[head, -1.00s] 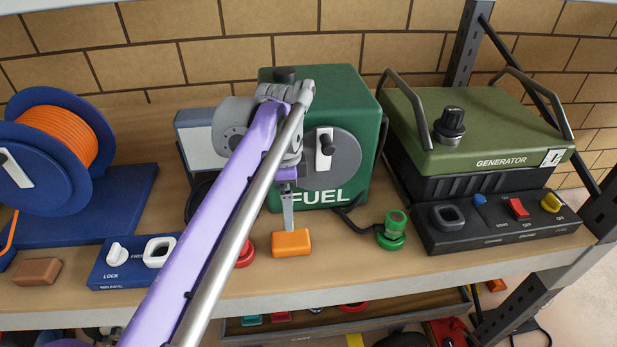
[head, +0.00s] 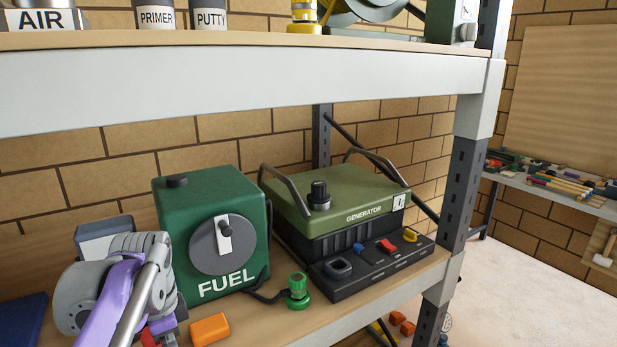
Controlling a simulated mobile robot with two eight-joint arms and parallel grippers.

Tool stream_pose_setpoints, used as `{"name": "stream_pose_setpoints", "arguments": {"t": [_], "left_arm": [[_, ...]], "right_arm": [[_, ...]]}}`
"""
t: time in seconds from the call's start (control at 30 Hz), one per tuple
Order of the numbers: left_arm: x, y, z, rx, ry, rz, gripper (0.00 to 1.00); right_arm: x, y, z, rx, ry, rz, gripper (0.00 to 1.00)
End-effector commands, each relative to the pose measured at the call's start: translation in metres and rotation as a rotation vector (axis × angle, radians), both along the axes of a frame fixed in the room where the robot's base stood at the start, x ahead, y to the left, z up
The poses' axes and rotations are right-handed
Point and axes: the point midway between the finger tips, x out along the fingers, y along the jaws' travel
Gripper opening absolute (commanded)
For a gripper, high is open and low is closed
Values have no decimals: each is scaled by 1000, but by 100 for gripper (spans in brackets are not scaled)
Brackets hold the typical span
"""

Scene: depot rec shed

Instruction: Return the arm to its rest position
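My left arm (head: 112,300), purple with a silver rod and grey joints, comes in at the lower left of the head view. Its grey wrist joint is in front of the left side of the green FUEL box. The purple base of my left gripper (head: 164,327) points down at the bottom edge, left of an orange block (head: 210,329) and apart from it in the picture. Its fingertips are cut off or too hidden to read. My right gripper is not in view.
The FUEL box (head: 168,213), a green connector (head: 298,289) and a generator (head: 300,222) with a switch panel stand on the lower shelf. An upper shelf (head: 240,88) runs above, with a post (head: 464,190) at the right. Open floor lies beyond the post.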

Motion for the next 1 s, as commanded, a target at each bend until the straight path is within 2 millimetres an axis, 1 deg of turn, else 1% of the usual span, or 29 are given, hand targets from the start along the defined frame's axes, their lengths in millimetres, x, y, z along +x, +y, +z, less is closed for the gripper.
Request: {"name": "stream_pose_setpoints", "arguments": {"t": [0.03, 0.17, 0.27, 0.37, 0.5, 0.6, 0.67, 0.7, 1.0], "left_arm": [[-11, -7, -8, 0, -26, 51, 100], [-31, -19, -31, -7, -98, 209, 100], [-51, -30, -53, -25, -163, 345, 100], [-78, -41, -82, -63, -236, 504, 100], [-115, -55, -127, -142, -330, 725, 100], [-134, -61, -151, -196, -374, 841, 100], [-142, -63, -161, -220, -390, 889, 100], [-142, -63, -162, -223, -393, 894, 100], [-142, -63, -162, -223, -393, 894, 100]], "right_arm": [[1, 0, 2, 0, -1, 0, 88], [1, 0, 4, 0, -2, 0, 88], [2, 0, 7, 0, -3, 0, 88], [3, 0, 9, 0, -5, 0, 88], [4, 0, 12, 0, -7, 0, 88], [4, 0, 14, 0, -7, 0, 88], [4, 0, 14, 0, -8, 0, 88], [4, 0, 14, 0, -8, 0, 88], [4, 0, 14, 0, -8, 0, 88]]}}
